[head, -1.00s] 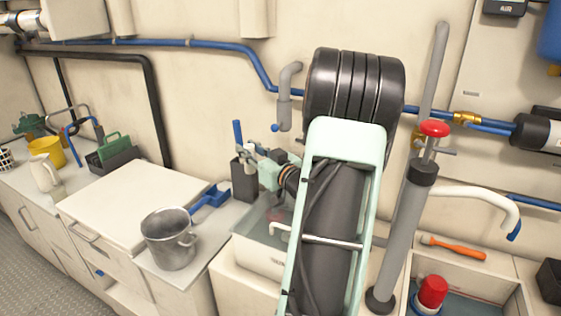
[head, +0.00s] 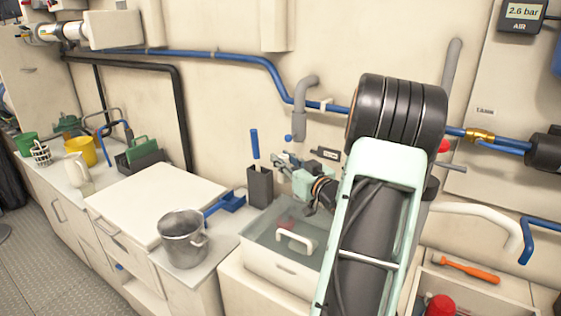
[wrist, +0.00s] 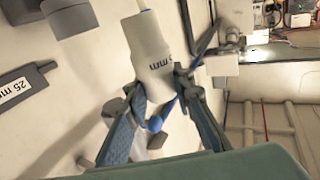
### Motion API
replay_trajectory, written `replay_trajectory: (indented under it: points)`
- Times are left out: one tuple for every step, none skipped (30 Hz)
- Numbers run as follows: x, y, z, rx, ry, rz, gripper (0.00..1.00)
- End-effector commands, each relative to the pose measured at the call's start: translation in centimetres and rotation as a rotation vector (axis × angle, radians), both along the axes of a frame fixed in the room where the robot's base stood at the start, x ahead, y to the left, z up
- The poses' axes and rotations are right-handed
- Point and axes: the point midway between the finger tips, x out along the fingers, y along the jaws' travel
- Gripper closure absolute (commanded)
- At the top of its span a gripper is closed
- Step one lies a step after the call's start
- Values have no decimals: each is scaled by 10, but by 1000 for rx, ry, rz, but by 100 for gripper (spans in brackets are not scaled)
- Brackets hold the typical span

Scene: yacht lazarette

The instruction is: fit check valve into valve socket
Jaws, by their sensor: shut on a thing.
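My gripper (wrist: 165,92) is shut on the check valve (wrist: 150,48), a pale grey cylindrical fitting with dark "mm" lettering. In the wrist view the valve extends beyond the two fingertips, towards the top of the picture. A grey elbow pipe (head: 299,100) ends on the wall just above my gripper. I cannot tell for certain which part is the valve socket.
A dark plate marked "25 mm" (wrist: 22,88) is on the wall near the valve. A dark holder (head: 260,186) with a blue-handled tool stands left of my gripper. A blue pipe (head: 230,57) runs along the wall.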

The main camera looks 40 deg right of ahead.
Motion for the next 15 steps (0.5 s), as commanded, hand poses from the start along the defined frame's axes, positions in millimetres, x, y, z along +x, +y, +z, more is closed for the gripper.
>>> replay_trajectory:
  points:
    - [1, -4, 1, -1, -1, 0, 100]
    - [2, -6, 1, -1, -1, 0, 100]
    - [2, -8, 1, -1, -1, 0, 100]
    - [3, -11, 1, -1, -1, 0, 100]
    - [4, -13, 1, -1, -1, 0, 100]
    - [5, -15, 1, 0, 0, -1, 100]
    - [5, -17, 0, 0, 0, -1, 100]
    - [6, -19, 1, 0, 0, -1, 100]
    - [7, -22, 1, -1, -1, 0, 100]
    - [7, -24, 1, -1, 0, 0, 100]
    - [8, -26, 1, -1, 0, 0, 100]
    - [9, -29, 0, -1, 0, 0, 100]
    - [9, -31, 0, -1, 0, 0, 100]
    - [10, -33, 0, -1, 0, 0, 100]
    - [10, -35, 1, -1, 0, 0, 100]
